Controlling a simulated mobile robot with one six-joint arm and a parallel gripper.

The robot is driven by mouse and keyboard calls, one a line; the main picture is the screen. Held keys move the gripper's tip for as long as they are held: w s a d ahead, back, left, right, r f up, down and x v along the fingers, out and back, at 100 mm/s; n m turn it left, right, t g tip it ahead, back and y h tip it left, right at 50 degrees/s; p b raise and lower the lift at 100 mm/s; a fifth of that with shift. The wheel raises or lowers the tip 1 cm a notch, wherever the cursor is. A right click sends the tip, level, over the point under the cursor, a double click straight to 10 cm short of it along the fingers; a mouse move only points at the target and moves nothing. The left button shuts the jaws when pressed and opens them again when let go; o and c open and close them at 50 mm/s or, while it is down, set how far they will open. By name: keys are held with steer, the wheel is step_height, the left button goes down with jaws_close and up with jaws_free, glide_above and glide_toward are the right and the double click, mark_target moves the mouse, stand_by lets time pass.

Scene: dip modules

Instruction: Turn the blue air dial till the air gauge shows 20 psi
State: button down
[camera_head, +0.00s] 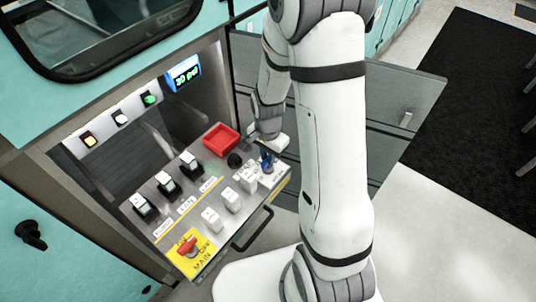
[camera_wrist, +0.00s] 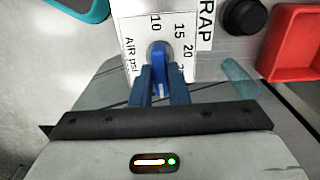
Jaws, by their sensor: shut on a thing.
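The blue air dial (camera_wrist: 158,55) sits on a white scale plate (camera_wrist: 137,50) marked AIR psi, with 10, 15 and 20 around it in the wrist view. My gripper (camera_wrist: 161,76) is shut on the dial, its two blue fingers at either side of the lower part. The fingers hide part of the dial and the scale's lower end. In the head view the dial (camera_head: 267,163) is at the panel's right end, under my gripper. The air gauge (camera_head: 183,73) is a small blue-framed screen with green digits ending in psi; the first digit is too small to read surely.
A red tray (camera_head: 221,140) and a black knob (camera_head: 235,160) lie close to the dial. Several rocker switches (camera_head: 190,162) and a red MAIN switch (camera_head: 188,246) fill the panel's left. A black handle (camera_head: 252,230) juts from its front edge.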

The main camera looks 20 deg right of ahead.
steer(key=shift+n, duration=0.3)
steer(key=n+b, duration=0.1)
steer(key=n, duration=0.2)
steer(key=shift+n, duration=0.3)
steer(key=n+b, duration=0.1)
steer(key=n, duration=0.3)
steer(key=shift+n, duration=0.3)
steer(key=n, duration=0.4)
steer(key=shift+n+b, duration=0.3)
steer(key=shift+b, duration=0.05)
steer(key=n, duration=0.4)
steer(key=c, duration=1.4)
jaws_free()
